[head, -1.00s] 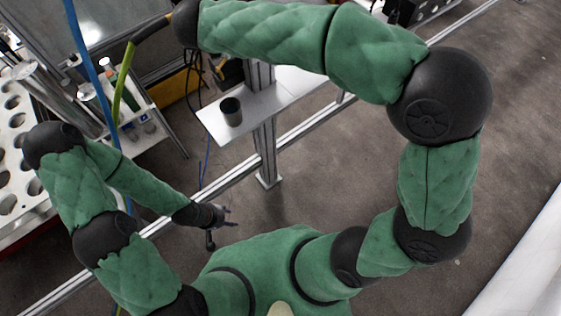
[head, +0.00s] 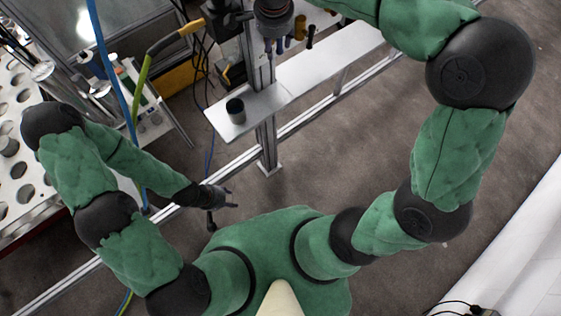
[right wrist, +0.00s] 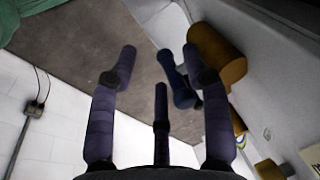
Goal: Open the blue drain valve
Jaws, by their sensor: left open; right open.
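In the right wrist view a dark blue handle (right wrist: 178,82), which looks like the drain valve, lies beside a brass-coloured cylinder (right wrist: 217,52). My right gripper (right wrist: 158,62) is open and empty. Its right finger overlaps part of the blue handle in that view; I cannot tell whether they touch. In the head view my right gripper (head: 274,46) points down at the top, just left of small brass-coloured fittings (head: 300,27). The blue handle is hard to make out there. My left gripper (head: 222,204) is open and empty, low on the left, far from the valve.
A metal shelf (head: 325,68) on an upright post carries a dark cup (head: 236,110). A rail runs below it. A blue hose (head: 112,75) and a yellow-green hose (head: 143,75) hang at left. A perforated tray (head: 22,170) is at far left.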

